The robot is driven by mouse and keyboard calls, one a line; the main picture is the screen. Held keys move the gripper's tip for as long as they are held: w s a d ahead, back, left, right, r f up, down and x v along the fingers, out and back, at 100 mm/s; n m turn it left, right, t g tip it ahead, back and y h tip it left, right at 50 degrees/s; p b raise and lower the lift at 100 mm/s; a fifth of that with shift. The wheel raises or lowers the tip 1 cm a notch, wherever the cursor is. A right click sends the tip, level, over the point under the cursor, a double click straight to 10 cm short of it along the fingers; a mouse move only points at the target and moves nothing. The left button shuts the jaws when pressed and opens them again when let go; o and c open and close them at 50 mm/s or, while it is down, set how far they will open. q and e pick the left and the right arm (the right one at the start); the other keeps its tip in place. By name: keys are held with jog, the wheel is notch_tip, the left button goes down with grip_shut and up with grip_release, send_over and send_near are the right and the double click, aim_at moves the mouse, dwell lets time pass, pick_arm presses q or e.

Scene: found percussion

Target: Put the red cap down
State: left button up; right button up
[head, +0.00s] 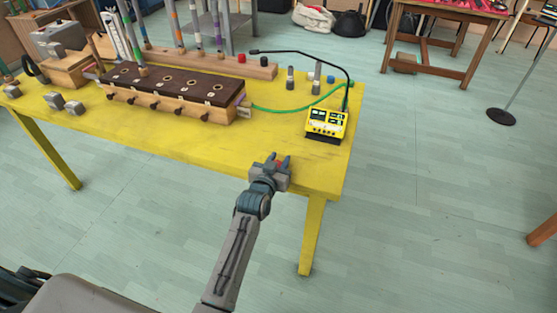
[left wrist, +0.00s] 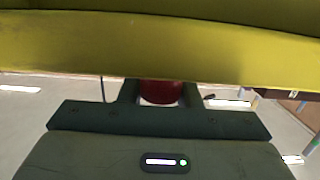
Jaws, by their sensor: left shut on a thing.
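My left gripper (head: 277,163) is at the table's near right edge in the head view, its fingers shut on a small red cap (head: 280,164). In the left wrist view the red cap (left wrist: 160,92) shows between the dark fingers, just below the yellow band of the table (left wrist: 160,45). The fingers hide part of the cap. I cannot tell whether the cap touches the table. My right gripper is not in view.
A yellow device (head: 326,122) with a green cable stands right of the gripper. A dark-topped wooden box (head: 172,88) lies behind to the left. Another red cap (head: 241,58) and grey cylinders (head: 290,80) stand farther back.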

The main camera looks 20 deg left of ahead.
pick_arm(q)
jog(key=shift+f, duration=0.2)
jog(key=o, duration=0.9)
